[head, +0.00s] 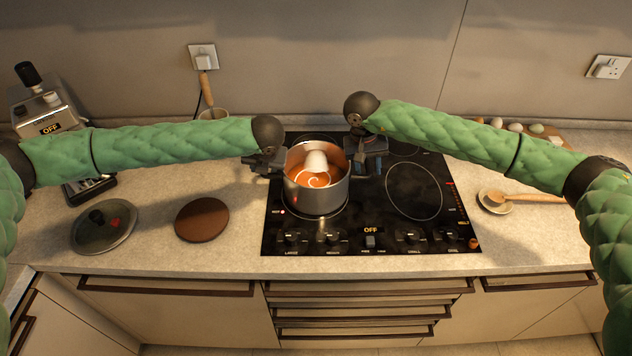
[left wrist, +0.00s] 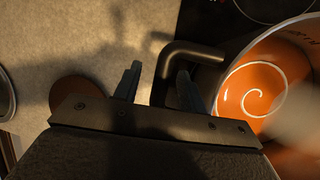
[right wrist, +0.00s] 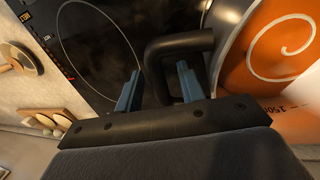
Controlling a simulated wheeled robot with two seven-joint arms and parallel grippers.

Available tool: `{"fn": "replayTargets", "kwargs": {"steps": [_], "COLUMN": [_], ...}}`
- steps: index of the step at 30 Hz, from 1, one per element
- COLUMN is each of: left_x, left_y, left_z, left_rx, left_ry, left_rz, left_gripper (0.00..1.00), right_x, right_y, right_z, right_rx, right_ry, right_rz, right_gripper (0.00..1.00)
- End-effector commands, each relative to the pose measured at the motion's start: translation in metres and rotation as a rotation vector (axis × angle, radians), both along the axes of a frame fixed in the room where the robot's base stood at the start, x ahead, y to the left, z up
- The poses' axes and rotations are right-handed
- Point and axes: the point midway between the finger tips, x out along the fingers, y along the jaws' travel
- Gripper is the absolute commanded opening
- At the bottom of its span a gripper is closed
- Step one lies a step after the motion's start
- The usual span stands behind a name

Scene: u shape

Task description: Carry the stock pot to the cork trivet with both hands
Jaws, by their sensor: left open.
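The stock pot (head: 318,190) is a grey metal pot of orange soup with a cream swirl, upright on the black hob. A pale blurred shape hides part of the soup. My left gripper (head: 265,168) is at the pot's left side; in the left wrist view its open fingers (left wrist: 157,85) straddle the dark left handle (left wrist: 190,52). My right gripper (head: 362,165) is at the right side; its parted fingers (right wrist: 158,88) have the right handle (right wrist: 180,43) between them, with a gap showing. The round brown cork trivet (head: 201,219) lies bare on the counter, left of the hob.
A glass lid (head: 104,228) lies left of the trivet. A coffee machine (head: 45,105) stands at the far left. A small dish with a spoon (head: 496,201) is right of the hob (head: 400,228). Eggs on a board (head: 545,138) are at the back right. Counter between trivet and hob is clear.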

Motion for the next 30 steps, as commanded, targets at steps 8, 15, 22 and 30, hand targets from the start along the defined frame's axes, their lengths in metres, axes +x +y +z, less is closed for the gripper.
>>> {"fn": "replayTargets", "kwargs": {"steps": [8, 15, 22, 30], "left_x": [0.0, -0.0001, -0.0002, -0.0001], "left_y": [-0.0002, -0.0002, -0.0003, -0.0003], "left_z": [0.0001, 0.0001, 0.0003, 0.0005], "left_rx": [0.0, 0.0, -0.001, -0.001], "left_ry": [0.0, 0.0, 0.0, 0.0], "left_rz": [0.0, 0.0, 0.0, 0.0], "left_gripper": [0.26, 0.0, 0.0, 0.0], "right_x": [0.0, 0.0, 0.0, 0.0], "right_y": [-0.0001, -0.0001, 0.0, 0.0001], "right_z": [-0.0001, -0.0001, 0.0, 0.0001], "right_rx": [0.0, 0.0, 0.0, 0.0], "right_ry": [0.0, 0.0, 0.0, 0.0], "right_rz": [0.0, 0.0, 0.0, 0.0], "right_gripper": [0.23, 0.0, 0.0, 0.0]}}
